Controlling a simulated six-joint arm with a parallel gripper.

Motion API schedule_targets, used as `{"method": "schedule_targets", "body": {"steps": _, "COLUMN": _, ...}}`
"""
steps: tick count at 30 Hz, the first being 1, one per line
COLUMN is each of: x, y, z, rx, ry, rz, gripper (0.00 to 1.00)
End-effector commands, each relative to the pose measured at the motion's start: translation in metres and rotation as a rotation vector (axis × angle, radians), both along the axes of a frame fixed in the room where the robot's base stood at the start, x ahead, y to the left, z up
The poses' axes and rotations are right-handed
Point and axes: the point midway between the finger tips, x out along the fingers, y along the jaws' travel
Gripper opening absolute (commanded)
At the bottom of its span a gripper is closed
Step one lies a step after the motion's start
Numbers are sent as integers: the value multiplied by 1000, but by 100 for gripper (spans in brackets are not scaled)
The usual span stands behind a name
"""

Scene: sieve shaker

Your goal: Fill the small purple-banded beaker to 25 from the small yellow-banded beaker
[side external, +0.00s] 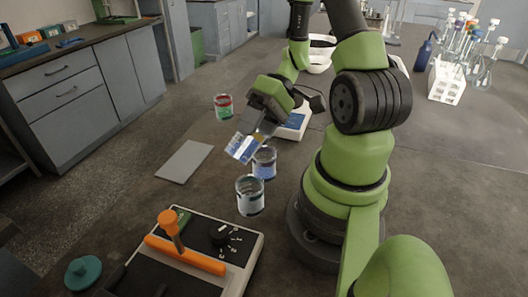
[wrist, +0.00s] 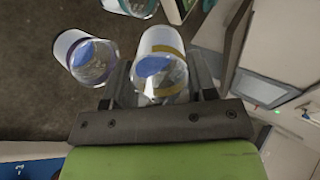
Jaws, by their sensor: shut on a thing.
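My gripper (side external: 257,134) is shut on the small yellow-banded beaker (side external: 243,148), held tilted above the table. In the wrist view the yellow-banded beaker (wrist: 162,62) sits between the two fingers, with a blue patch inside. The small purple-banded beaker (wrist: 85,58) is just left of it there, also with a blue patch inside. In the side view, what seems to be the purple-banded beaker (side external: 264,161) stands upright on the table, below and right of the held one. I cannot read the fill levels or tell whether liquid is flowing.
Another beaker (side external: 250,196) stands nearer the camera, by the shaker (side external: 195,252) with its orange bar. A red-and-green beaker (side external: 223,106) stands farther back. A white device (side external: 294,124) is behind my gripper. A grey plate (side external: 185,161) lies left. A rack (side external: 447,82) of flasks is far right.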

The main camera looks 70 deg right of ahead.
Motion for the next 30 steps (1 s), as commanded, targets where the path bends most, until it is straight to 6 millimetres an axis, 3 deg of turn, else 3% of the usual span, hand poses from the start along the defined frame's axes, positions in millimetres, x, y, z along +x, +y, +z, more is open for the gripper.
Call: {"method": "schedule_targets", "body": {"steps": 30, "x": -1, "y": -1, "z": -5, "rx": 53, "ry": -30, "rz": 0, "gripper": 22}}
